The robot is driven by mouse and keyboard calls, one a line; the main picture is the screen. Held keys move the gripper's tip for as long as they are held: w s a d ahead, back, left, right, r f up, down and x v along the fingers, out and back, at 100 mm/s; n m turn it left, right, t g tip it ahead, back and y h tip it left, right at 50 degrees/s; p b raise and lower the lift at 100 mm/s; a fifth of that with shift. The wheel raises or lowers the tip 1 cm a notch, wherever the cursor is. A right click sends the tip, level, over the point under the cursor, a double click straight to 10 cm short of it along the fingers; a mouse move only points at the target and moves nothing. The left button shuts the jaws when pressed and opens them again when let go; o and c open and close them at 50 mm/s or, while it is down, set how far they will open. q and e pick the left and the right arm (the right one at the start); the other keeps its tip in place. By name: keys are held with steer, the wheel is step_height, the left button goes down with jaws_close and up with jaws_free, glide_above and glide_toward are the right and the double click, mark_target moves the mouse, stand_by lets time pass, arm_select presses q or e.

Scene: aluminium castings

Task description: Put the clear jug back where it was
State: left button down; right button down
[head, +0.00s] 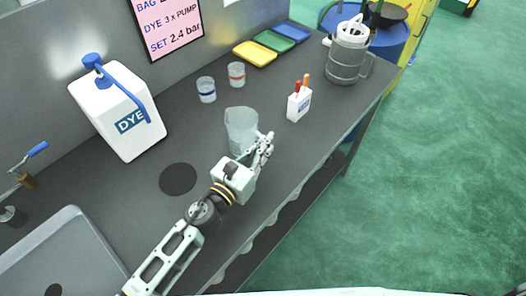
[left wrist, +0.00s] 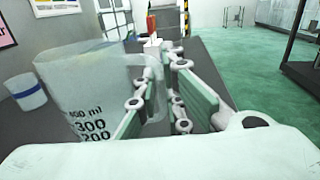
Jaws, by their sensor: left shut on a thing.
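The clear jug (head: 240,128) is over the middle of the dark bench, upright or nearly so. In the left wrist view the jug (left wrist: 88,95) fills the left side, with dark measuring marks on its wall. My left gripper (head: 264,147) is at its right side, shut on its handle, which shows between the fingers (left wrist: 160,95). I cannot tell whether the jug's base touches the bench. A round dark mat (head: 178,179) lies bare on the bench to the left of the jug. My right gripper is not in view.
A white DYE canister (head: 118,112) stands left of the jug. Two small cups (head: 206,90) (head: 237,74) stand behind it. A white holder with pens (head: 299,105) is to its right.

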arm_select(q)
steer(key=shift+f, duration=0.6)
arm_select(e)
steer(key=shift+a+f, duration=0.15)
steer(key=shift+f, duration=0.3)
arm_select(q)
steer(key=shift+f+b, duration=0.2)
steer(key=shift+b, duration=0.1)
steer(key=c, duration=1.9)
jaws_free()
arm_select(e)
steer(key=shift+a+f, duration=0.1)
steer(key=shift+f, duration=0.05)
arm_select(q)
steer(key=shift+r, duration=0.1)
